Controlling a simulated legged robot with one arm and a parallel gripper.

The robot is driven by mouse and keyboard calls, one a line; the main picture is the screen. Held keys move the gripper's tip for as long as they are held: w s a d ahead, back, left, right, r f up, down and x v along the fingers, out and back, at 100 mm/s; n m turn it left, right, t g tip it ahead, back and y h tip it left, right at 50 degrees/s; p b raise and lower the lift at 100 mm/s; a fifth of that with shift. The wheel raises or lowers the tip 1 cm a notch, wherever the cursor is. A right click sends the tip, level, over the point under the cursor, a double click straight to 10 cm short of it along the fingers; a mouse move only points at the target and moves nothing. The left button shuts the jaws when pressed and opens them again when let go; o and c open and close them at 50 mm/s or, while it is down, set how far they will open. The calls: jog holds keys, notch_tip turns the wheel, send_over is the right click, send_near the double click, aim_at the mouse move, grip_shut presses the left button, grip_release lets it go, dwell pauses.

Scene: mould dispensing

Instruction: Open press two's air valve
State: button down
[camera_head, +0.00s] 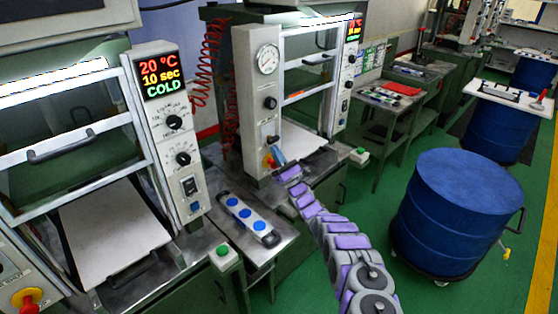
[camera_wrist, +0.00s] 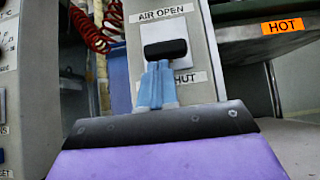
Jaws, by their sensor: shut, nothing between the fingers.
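The air valve is a black lever handle (camera_wrist: 166,49) on a white plate, lying roughly level between an "AIR OPEN" label (camera_wrist: 162,14) above and a partly covered "SHUT" label below. My gripper (camera_wrist: 159,66) has its blue fingers together, just below the handle, with nothing held. The fingertips overlap the handle's lower edge in the picture; whether they touch it I cannot tell. In the head view my gripper (camera_head: 277,153) is at the lower front panel of the middle press (camera_head: 243,80), below its pressure gauge (camera_head: 267,58). The valve is too small to make out clearly there.
A nearer press (camera_head: 180,135) with a display reading 20 °C, 10 sec, COLD stands at left. A red-yellow stop button (camera_head: 268,161) is beside my fingers. A blue drum (camera_head: 455,215) stands on the right.

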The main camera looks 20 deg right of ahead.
aim_at(272, 139)
dwell(0.3)
notch_tip(272, 139, up, 5)
jog(key=p, duration=0.2)
jog(key=shift+f+p, duration=0.15)
jog(key=shift+p, duration=0.15)
jog(key=shift+d, duration=0.1)
